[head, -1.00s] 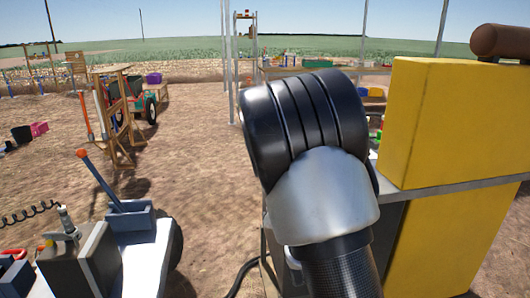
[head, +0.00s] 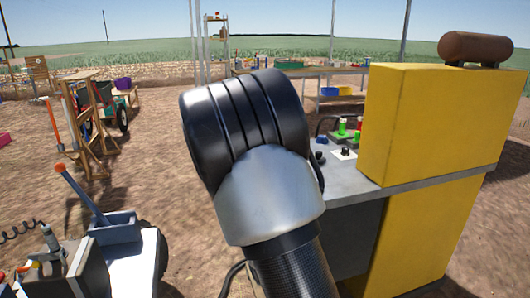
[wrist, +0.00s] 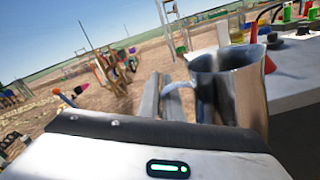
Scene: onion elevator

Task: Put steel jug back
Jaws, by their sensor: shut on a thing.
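The steel jug (wrist: 238,88) shows in the wrist view, right of centre, shiny and upright or nearly so, with its handle towards the left. My gripper (wrist: 162,95) is shut on the jug at its handle side; the gripper's housing fills the bottom of the view and hides the jug's base. The exact finger contact is hard to see. In the head view my arm stands in front, and both the jug and the gripper are hidden behind it.
A grey bench top (head: 345,172) with green and red items lies right of my arm, beside a tall yellow cabinet (head: 415,125). A brown tank (head: 476,47) sits on top. A far table (head: 300,71) and wooden stand (head: 100,115) are behind.

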